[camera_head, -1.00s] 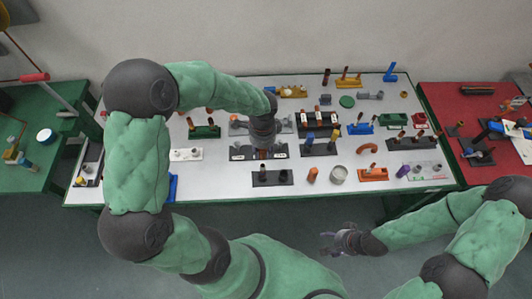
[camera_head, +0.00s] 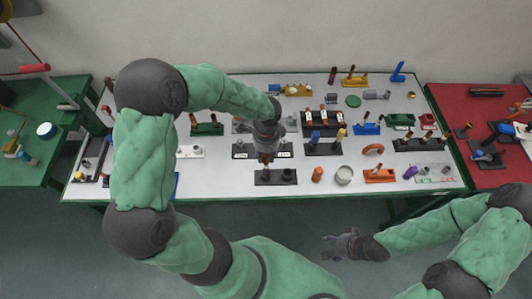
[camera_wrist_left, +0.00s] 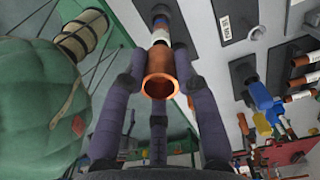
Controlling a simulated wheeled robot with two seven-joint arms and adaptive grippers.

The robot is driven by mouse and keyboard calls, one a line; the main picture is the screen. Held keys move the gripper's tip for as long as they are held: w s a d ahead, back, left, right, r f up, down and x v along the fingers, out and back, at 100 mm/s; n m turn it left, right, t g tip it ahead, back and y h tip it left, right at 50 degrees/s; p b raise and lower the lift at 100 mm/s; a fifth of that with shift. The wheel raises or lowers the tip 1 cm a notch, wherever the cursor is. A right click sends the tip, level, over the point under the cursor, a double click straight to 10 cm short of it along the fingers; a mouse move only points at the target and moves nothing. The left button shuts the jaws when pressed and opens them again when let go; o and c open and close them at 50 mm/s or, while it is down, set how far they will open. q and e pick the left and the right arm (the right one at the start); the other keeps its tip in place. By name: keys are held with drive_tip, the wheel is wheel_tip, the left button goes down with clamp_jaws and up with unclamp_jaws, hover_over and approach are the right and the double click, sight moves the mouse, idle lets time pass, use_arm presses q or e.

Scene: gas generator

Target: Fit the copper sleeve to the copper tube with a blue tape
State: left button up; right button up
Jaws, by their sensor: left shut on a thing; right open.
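My left gripper (camera_head: 266,157) points down over the front middle of the table and is shut on the copper sleeve. In the left wrist view the sleeve (camera_wrist_left: 160,75) is a short copper ring between the fingers, its open end toward the camera. Just beyond it, roughly in line, shows a copper tube with blue tape (camera_wrist_left: 160,20) and a white band, at a dark stand. I cannot tell whether sleeve and tube touch. In the head view a dark stand (camera_head: 290,180) lies below the gripper. My right gripper (camera_head: 342,246) is open and empty, in front of the table.
A dark plate with white labels (camera_head: 240,155) lies just behind the gripper. An orange cylinder (camera_head: 317,174) and a grey round cup (camera_head: 343,175) stand to the right. Several stands with tubes fill the white table. The floor around my right gripper is clear.

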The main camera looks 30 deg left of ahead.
sight(266, 157)
use_arm(q)
drive_tip(key=shift+f+b, duration=0.4)
drive_tip(key=shift+f, duration=0.35)
drive_tip(key=shift+f+b, duration=0.95)
drive_tip(key=shift+f, duration=0.55)
idle(1.3)
drive_tip(key=o, duration=1)
drive_tip(key=shift+o, duration=0.2)
wheel_tip(266, 157, up, 12)
drive_tip(key=shift+w, duration=0.1)
